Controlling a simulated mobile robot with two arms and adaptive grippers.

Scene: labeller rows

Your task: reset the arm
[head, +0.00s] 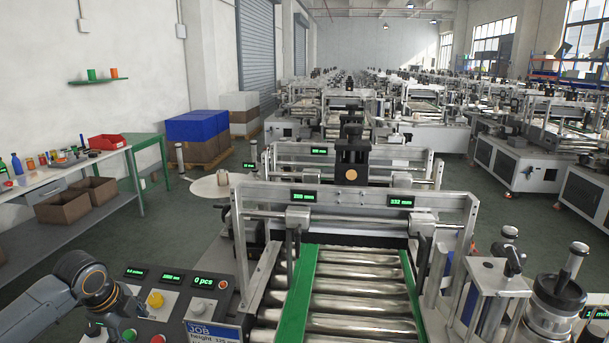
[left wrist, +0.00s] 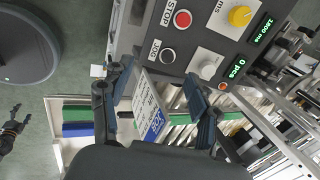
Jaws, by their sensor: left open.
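My left arm comes in at the lower left of the head view. Its dark gripper (head: 108,306) is over the left part of the control panel (head: 172,303). In the left wrist view the two fingers of my left gripper (left wrist: 155,88) stand wide apart with nothing held. The blue and white job card (left wrist: 150,118) shows beyond and between them. A small dark gripper with an orange ring, which looks like my right one (left wrist: 14,128), is at the left edge of the left wrist view.
The roller conveyor (head: 355,300) with a green strip (head: 297,297) lies right of the panel. A metal frame (head: 350,198) with displays crosses it. A dark clamp knob (head: 556,293) stands at right. A workbench (head: 75,170) with boxes is at left, with open floor between.

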